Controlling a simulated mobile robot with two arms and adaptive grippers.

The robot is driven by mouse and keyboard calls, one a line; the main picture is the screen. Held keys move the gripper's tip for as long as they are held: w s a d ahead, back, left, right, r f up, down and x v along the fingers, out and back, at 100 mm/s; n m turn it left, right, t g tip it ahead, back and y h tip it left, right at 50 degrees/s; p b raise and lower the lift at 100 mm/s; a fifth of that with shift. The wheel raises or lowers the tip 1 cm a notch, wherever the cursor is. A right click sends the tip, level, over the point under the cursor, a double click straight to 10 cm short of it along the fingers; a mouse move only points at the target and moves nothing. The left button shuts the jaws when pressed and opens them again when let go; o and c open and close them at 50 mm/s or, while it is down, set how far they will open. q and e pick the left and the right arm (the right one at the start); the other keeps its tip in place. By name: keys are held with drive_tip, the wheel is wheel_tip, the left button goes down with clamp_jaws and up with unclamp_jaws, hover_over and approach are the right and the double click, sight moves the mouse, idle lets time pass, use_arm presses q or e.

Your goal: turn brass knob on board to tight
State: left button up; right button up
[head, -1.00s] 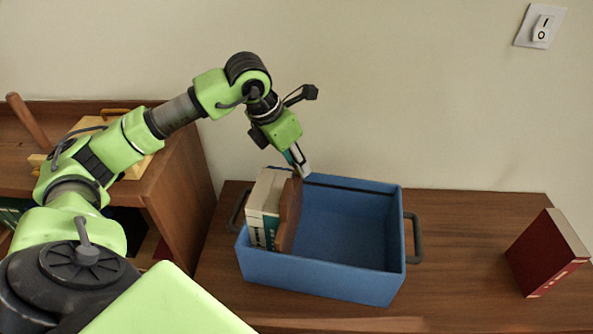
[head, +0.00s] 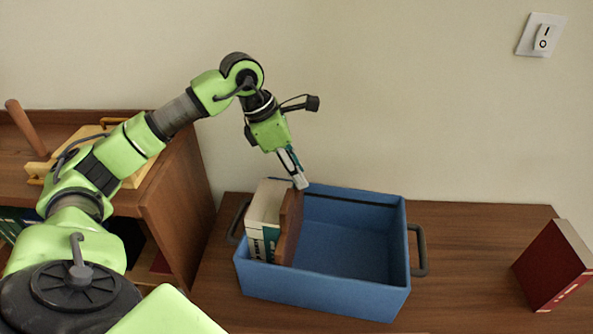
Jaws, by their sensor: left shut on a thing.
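No brass knob can be made out. A yellow board-like piece (head: 148,176) lies on the wooden shelf at the left, partly hidden behind my left arm. My left gripper (head: 300,184) points down at the back left of a blue crate (head: 330,290). It is shut at the top edge of a brown wooden piece (head: 291,230), which stands upright in the crate. My right gripper is not in view.
Pale books (head: 263,215) stand in the crate, left of the brown piece; the crate's right part is empty. A dark red book (head: 552,266) stands on the wooden surface (head: 460,260) at right. A white switch (head: 541,36) is on the wall.

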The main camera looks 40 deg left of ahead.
use_arm(q)
drive_tip(key=o, duration=1.1)
drive_tip(key=v, duration=1.2)
